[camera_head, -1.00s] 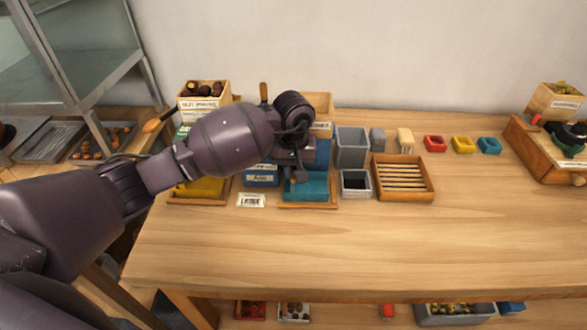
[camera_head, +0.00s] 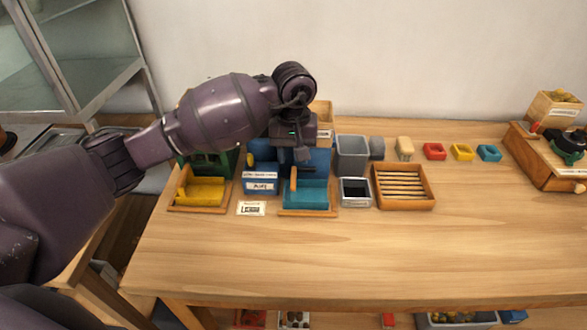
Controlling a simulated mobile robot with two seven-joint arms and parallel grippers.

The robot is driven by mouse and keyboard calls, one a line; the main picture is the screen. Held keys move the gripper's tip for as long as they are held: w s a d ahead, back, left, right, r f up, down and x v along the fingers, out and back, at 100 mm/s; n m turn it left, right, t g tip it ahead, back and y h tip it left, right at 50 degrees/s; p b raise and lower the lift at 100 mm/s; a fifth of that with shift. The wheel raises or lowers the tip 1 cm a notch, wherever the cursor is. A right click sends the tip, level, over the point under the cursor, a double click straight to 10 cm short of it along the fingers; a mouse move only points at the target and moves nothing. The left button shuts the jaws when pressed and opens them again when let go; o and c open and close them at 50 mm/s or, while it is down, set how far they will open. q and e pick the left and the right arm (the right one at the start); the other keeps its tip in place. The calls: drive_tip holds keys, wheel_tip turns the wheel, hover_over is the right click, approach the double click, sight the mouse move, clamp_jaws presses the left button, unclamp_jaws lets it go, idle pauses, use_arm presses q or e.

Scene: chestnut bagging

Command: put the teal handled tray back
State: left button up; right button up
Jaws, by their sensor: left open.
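The teal handled tray (camera_head: 308,196) sits on a wooden base (camera_head: 312,213) near the left part of the table. Its upright wooden handle (camera_head: 293,179) shows at the tray's left side. My left gripper (camera_head: 303,158) is open and empty, just above and behind the tray. It looks apart from the handle, though the fingers are small and dark here. My right gripper is not in view.
A yellow tray (camera_head: 200,192) on a wooden base and a blue labelled bin (camera_head: 260,182) stand to the left. Grey bins (camera_head: 352,153) and a slatted wooden tray (camera_head: 404,185) stand to the right. The table front (camera_head: 420,245) is clear.

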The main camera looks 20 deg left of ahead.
use_arm(q)
wheel_tip(320, 180, up, 4)
drive_tip(key=shift+r, duration=0.25)
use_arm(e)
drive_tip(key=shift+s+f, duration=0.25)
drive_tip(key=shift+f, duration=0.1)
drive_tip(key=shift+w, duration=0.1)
